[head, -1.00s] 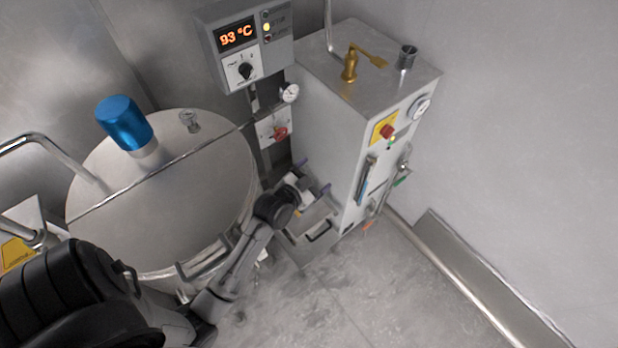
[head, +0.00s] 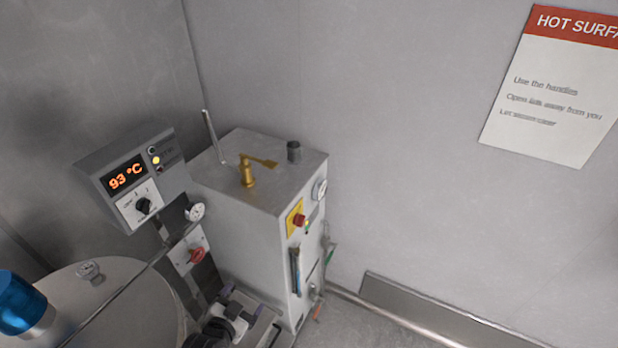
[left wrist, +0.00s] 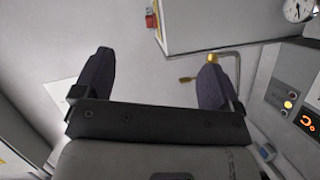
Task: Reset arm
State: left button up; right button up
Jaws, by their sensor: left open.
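My left gripper (head: 242,300) shows at the bottom of the head view. It is close to the left side of the grey steel box machine (head: 235,235), below the red knob (head: 197,255) on the wall plate. In the left wrist view, the two dark purple fingers of the left gripper (left wrist: 155,78) are spread wide with nothing between them. Most of my left arm is cut off by the lower edge of the head view. My right gripper is in neither view.
A control panel reading 93 °C (head: 130,178) stands left of the box machine. A large round lidded vessel (head: 125,305) with a blue cylinder (head: 18,302) is at lower left. A brass lever (head: 250,170) tops the box. A hot-surface sign (head: 555,85) hangs on the bare right wall.

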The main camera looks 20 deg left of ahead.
pick_arm(q)
jog(key=s+d+f+n+g+h, duration=0.1)
jog(key=s+d+g, duration=0.4)
jog(key=s, duration=0.6)
jog(key=s+d+f+g, duration=0.1)
jog(key=s+d+g, duration=0.4)
jog(key=s, duration=0.7)
notch_tip(320, 180, up, 13)
jog(key=p, duration=1.4)
jog(key=shift+s+a, duration=0.25)
jog(key=shift+s, duration=0.05)
jog(key=shift+f, duration=0.1)
